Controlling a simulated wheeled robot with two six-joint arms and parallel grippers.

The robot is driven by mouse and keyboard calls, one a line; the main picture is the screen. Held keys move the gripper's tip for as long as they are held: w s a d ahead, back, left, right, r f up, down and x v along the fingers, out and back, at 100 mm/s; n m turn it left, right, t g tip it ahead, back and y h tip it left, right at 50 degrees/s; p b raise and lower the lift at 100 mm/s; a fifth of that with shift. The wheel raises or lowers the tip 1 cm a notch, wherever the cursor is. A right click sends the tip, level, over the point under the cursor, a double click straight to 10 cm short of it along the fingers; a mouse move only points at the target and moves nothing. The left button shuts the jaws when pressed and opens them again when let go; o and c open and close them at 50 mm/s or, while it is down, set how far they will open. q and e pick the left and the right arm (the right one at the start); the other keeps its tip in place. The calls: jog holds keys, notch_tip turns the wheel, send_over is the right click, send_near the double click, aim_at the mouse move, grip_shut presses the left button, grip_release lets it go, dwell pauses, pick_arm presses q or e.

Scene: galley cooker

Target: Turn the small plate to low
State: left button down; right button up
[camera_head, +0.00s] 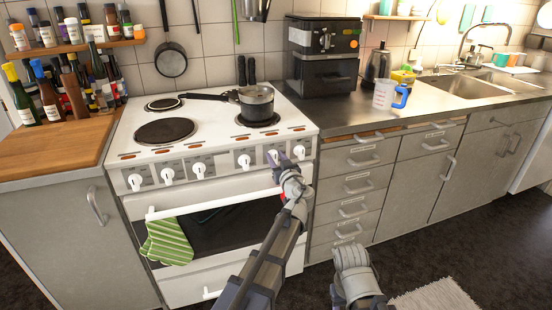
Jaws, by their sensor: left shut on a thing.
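The white cooker (220,133) stands at the left of the counter, with a row of several white knobs (199,170) along its front panel. My left gripper (275,158) is at the right part of this row, shut on a knob that its fingers mostly hide. The knob's pointer and setting cannot be read. One knob (243,161) shows just left of the gripper and another (298,151) just right of it. A small plate (164,104) is at the back left of the hob, behind a larger dark plate (165,132).
A steel pot (257,102) sits on a right-hand plate, its lid or contents unclear. A green striped mitt (167,243) hangs on the oven handle (205,205). A measuring jug (384,95) and a coffee machine (322,56) stand on the counter. Drawers (352,187) lie to the right.

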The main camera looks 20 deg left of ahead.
pick_arm(q)
jog(key=shift+m, duration=0.3)
jog(key=m, duration=0.4)
jog(key=shift+w+d, duration=0.15)
jog(key=shift+d, duration=0.1)
jog(key=shift+d+f+m, duration=0.1)
jog(key=shift+f+m, duration=0.1)
jog(key=shift+m, duration=1.9)
jog(key=c, duration=0.7)
grip_release()
jog(key=shift+w, duration=0.1)
jog(key=v, duration=0.8)
